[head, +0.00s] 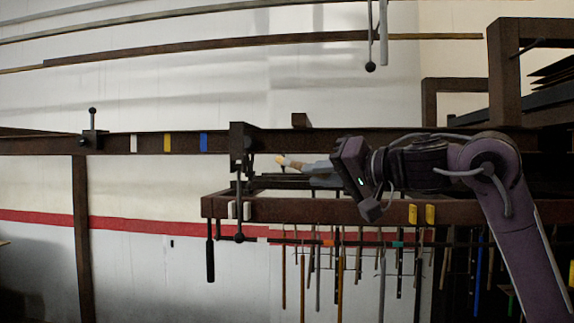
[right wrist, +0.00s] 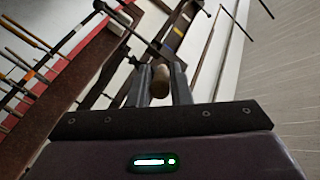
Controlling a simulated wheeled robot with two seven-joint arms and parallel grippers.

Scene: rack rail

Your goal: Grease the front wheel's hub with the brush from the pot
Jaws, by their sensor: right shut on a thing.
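My right gripper (head: 302,165) reaches in from the right, just above the lower brown beam. Its grey fingers are shut on a tan, rounded piece that looks like the brush's wooden handle (right wrist: 160,84). In the head view a pale tan end of the brush (head: 282,160) shows at the fingertips, close to the right of a dark bracket. The bristles cannot be made out. I cannot clearly pick out the front wheel, its hub or the grease pot in either view. My left gripper is not in view.
A dark bracket (head: 241,140) with a hanging ball-ended rod joins the long upper rail (head: 110,146) by the lower beam (head: 350,210). Several tools hang below that beam. A ball-ended rod (head: 370,66) hangs from above. A small clamp (head: 92,138) stands on the rail at left.

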